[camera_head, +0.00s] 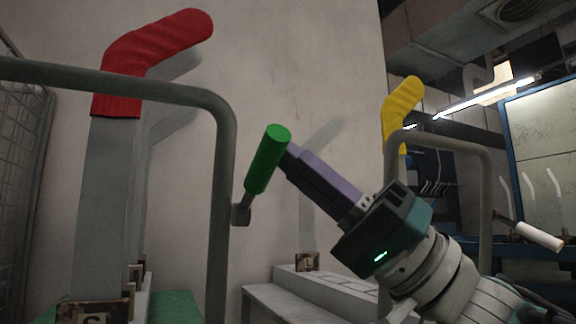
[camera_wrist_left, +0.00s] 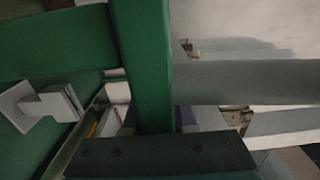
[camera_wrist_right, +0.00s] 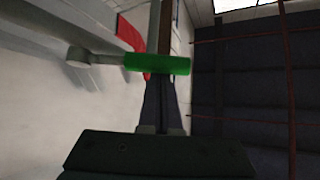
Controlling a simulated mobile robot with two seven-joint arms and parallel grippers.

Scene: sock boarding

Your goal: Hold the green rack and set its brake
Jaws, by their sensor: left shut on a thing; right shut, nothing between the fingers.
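The brake lever's green grip (camera_head: 265,160) tilts up and right from a small bracket on the grey rail post. The green rack (camera_head: 176,306) shows at the lower left of the head view; its green bar (camera_wrist_left: 142,60) stands upright in the left wrist view. My left gripper (camera_wrist_left: 150,128) is shut on that bar and is outside the head view. My right gripper (camera_head: 292,160) is shut and empty, its purple fingers ending beside the green grip. In the right wrist view the grip (camera_wrist_right: 157,64) lies across the fingertips; I cannot tell whether they touch.
A red sock (camera_head: 150,60) covers a grey board on the left, behind the grey rail (camera_head: 222,180). A yellow sock (camera_head: 400,110) is on another board at right, near a second rail (camera_head: 486,190) with a white-gripped lever (camera_head: 540,236). A pale wall stands behind.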

